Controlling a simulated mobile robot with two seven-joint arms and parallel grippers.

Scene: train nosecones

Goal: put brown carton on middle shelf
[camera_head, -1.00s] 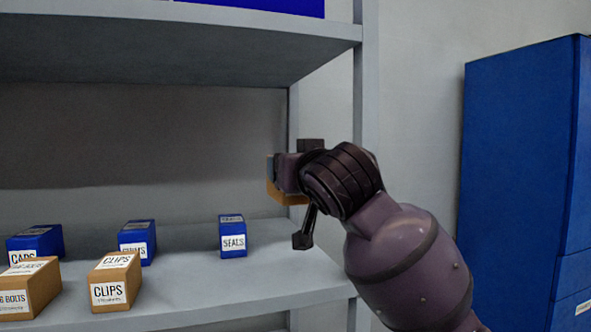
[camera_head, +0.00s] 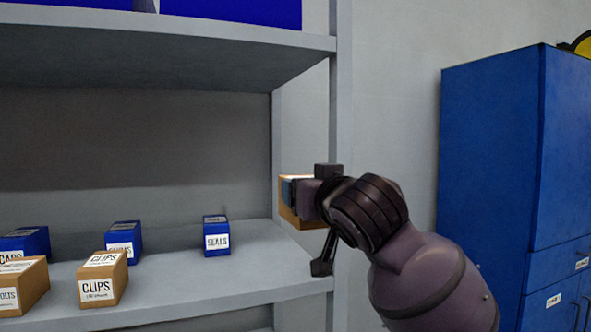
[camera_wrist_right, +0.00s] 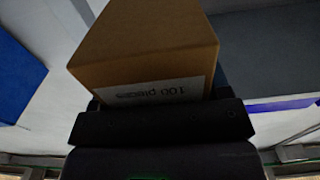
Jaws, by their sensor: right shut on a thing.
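A brown carton (camera_head: 287,207) is held by my right gripper (camera_head: 302,198) in the head view, near the right end of the shelf unit and above the level of the middle shelf (camera_head: 200,290). The gripper and wrist hide most of the carton there. In the right wrist view the brown carton (camera_wrist_right: 145,45) fills the top middle, with a white label reading "100 pieces" upside down, against the dark gripper (camera_wrist_right: 155,115). My left gripper is not in view.
On the middle shelf stand a blue SEALS box (camera_head: 216,236), a brown CLIPS carton (camera_head: 104,278), another brown carton (camera_head: 22,287) and more blue boxes (camera_head: 124,240). An upper shelf (camera_head: 180,60) hangs above. A right-hand post (camera_head: 341,120) stands close to the gripper. A blue cabinet (camera_head: 490,170) is at the right.

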